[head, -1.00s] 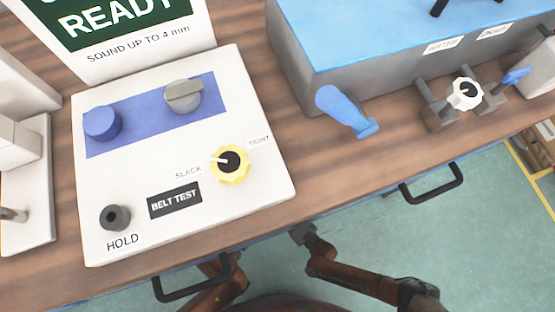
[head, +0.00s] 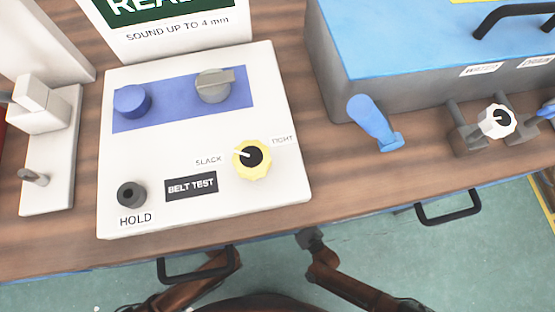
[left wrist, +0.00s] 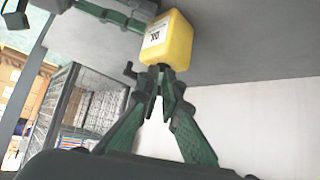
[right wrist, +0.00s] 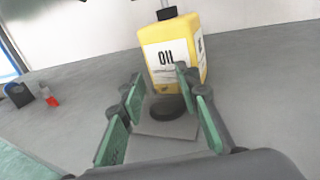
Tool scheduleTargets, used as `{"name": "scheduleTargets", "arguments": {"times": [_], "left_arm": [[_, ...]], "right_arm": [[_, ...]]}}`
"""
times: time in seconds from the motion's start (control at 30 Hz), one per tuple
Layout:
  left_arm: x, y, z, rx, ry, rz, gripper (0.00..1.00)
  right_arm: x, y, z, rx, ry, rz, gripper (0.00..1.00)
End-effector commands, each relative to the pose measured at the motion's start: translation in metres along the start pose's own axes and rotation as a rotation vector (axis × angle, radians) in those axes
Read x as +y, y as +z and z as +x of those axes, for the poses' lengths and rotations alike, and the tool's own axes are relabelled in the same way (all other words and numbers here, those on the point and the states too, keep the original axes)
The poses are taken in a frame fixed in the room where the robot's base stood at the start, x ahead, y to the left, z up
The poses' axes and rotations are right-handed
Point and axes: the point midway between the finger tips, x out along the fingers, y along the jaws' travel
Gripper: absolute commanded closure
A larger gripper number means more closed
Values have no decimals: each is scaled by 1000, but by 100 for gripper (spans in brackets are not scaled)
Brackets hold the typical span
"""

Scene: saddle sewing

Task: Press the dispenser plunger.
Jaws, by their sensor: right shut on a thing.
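A yellow bottle labelled OIL (right wrist: 172,55) with a black cap stands upright on a grey surface beyond my right gripper. My right gripper (right wrist: 160,78) has its green fingers on either side of a grey plate with a dark round piece (right wrist: 166,108); how they touch it is unclear. In the left wrist view a yellow labelled container (left wrist: 168,38) is right beyond the tips of my left gripper (left wrist: 160,78). Those tips look close together, and whether they touch is unclear. No plunger can be made out for certain.
A white control panel (head: 215,205) with knobs stands on the wooden bench (head: 60,245). A blue-topped grey tank (head: 420,50) with a blue lever (head: 372,120) is right of it. A white fixture (head: 50,150) stands left. Shelves (left wrist: 75,105) show in the left wrist view.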

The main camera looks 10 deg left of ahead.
Motion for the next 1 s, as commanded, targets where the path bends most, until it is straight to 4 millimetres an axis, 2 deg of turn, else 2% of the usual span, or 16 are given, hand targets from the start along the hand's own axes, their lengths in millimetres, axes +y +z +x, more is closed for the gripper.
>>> {"name": "scheduleTargets", "arguments": {"times": [0.1,0.2,0.33,0.43,0.63,1.0], "left_arm": [[-14,21,15,-54,82,56,100],[-22,33,23,-74,163,99,100],[-32,42,28,-66,270,145,100],[-39,42,27,-32,349,177,100],[-55,23,16,105,483,232,100],[-88,-42,-26,443,576,307,100]], "right_arm": [[0,0,0,0,0,0,94],[0,0,0,0,0,0,94],[0,0,0,0,0,0,94],[0,0,0,0,0,0,94],[0,0,0,0,0,0,94],[0,0,0,0,0,0,94]]}}
